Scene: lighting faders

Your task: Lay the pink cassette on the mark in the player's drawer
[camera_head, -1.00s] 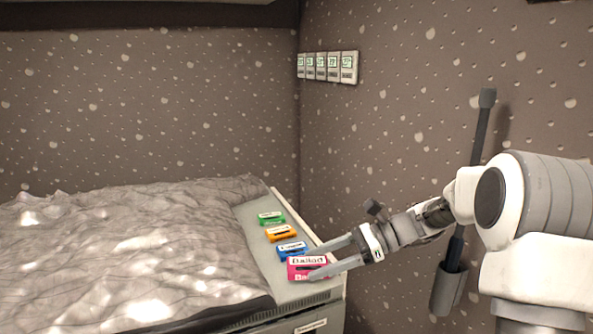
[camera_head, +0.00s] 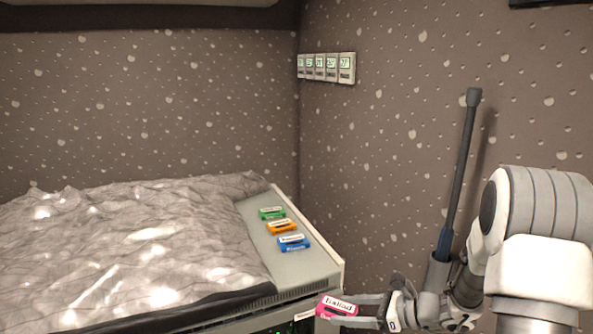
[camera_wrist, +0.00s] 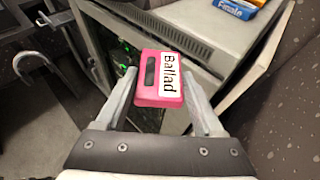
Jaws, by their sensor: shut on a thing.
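The pink cassette (camera_head: 337,306) has a white label reading "Ballad". My gripper (camera_head: 350,309) is shut on it and holds it in the air, just off the front right corner of the light shelf. In the wrist view the pink cassette (camera_wrist: 160,78) sits between the two fingers of my gripper (camera_wrist: 163,95), with its label facing up toward the camera. The player's drawer and its mark cannot be made out in either view.
Green (camera_head: 272,213), orange (camera_head: 282,227) and blue (camera_head: 294,243) cassettes lie in a row on the shelf (camera_head: 262,248). A grey rumpled cover (camera_head: 120,250) lies left of it. A cabinet front with green lights (camera_wrist: 125,70) shows below the shelf. Small panels (camera_head: 326,67) hang on the wall.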

